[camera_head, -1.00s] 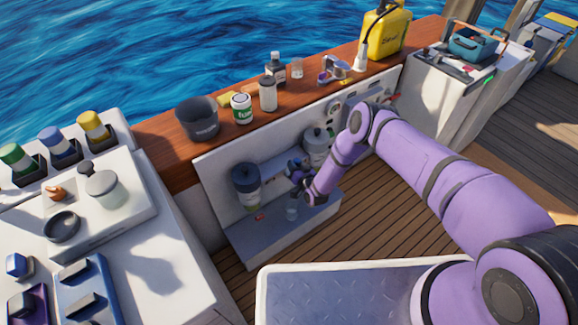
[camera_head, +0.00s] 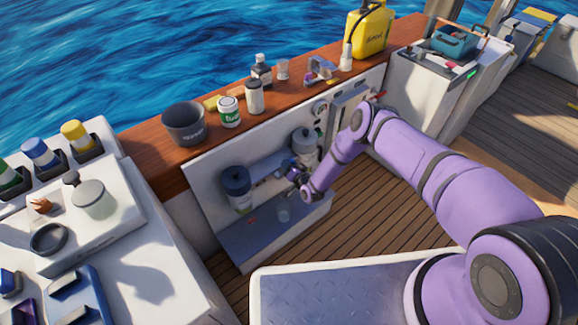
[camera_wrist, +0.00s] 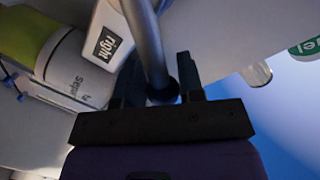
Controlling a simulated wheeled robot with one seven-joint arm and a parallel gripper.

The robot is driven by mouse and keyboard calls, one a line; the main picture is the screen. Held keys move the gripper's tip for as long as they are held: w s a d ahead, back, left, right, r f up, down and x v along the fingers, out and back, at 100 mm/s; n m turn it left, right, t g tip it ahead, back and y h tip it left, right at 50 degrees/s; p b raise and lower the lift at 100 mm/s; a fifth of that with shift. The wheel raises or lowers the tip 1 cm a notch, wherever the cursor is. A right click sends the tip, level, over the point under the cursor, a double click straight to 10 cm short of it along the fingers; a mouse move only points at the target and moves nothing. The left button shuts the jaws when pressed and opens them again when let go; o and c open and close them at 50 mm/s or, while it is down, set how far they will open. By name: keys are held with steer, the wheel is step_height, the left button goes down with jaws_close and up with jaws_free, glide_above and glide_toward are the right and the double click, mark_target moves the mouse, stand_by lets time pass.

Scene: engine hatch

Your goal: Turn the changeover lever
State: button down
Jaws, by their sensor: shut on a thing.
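In the wrist view a grey metal rod, which appears to be the changeover lever (camera_wrist: 144,40), runs down from the top edge to a dark round end. My gripper (camera_wrist: 158,82) is shut on it, one dark finger on each side. In the head view my gripper (camera_head: 294,174) is low in the hatch, between the dark-topped filter (camera_head: 237,188) and the grey filter (camera_head: 305,148). The lever is too small and covered to make out there.
A white and green canister with a partly readable label (camera_wrist: 75,72) is close at left in the wrist view. A green round label (camera_wrist: 305,47) shows at right. Above the hatch, a wooden ledge holds a dark bucket (camera_head: 184,124), bottles and a yellow can (camera_head: 366,30).

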steer(key=shift+d+f, duration=0.1)
steer(key=c, duration=1.1)
jaws_free()
steer(key=shift+o, duration=0.2)
steer(key=v, duration=1)
steer(key=shift+s+d, duration=0.15)
steer(key=shift+s, duration=0.2)
